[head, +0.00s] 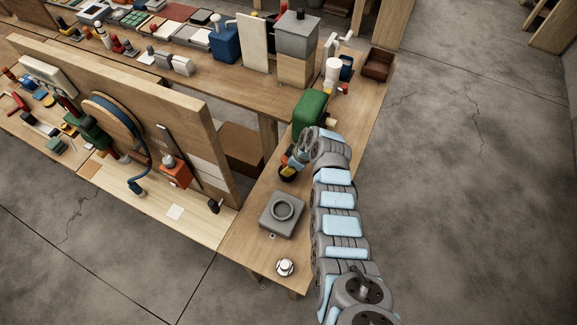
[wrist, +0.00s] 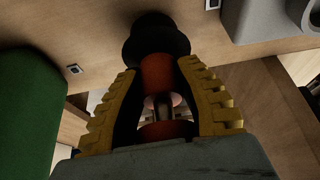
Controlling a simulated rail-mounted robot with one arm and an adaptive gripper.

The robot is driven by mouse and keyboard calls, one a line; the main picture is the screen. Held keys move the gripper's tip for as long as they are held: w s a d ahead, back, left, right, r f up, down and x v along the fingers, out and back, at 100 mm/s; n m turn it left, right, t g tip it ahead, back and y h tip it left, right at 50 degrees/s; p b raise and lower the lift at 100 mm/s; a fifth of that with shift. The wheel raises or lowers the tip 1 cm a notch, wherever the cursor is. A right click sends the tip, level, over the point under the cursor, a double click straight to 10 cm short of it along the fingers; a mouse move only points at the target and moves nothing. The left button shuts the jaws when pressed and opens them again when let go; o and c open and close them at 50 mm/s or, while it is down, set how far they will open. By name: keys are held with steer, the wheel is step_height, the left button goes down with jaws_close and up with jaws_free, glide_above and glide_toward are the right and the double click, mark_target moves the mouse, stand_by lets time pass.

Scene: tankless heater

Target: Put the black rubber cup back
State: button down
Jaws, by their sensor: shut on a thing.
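The black rubber cup (wrist: 157,38) shows at the top of the wrist view as a dark, wide-rimmed piece on an orange-red body. My gripper (wrist: 158,72) has its two yellow fingers shut on that body, with the cup beyond the fingertips. In the head view my gripper (head: 293,158) is beside the green housing, and the dark cup (head: 286,174) is at its lower end, small and partly hidden. A grey block with a round raised ring (head: 282,210) sits on the bench nearer the camera, apart from the cup. Whether the cup touches the bench is unclear.
The green housing (head: 309,110) stands close behind my gripper and fills the left of the wrist view (wrist: 28,110). A white round fitting (head: 285,267) lies at the bench's near end. A wooden panel (head: 190,115) with mounted parts stands to the left. Bare bench (head: 245,225) surrounds the grey block.

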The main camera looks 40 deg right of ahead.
steer(key=shift+f+b, duration=0.5)
stand_by(0.5)
steer(key=c, duration=0.7)
jaws_free()
steer(key=shift+c, duration=0.2)
steer(key=v, duration=1.2)
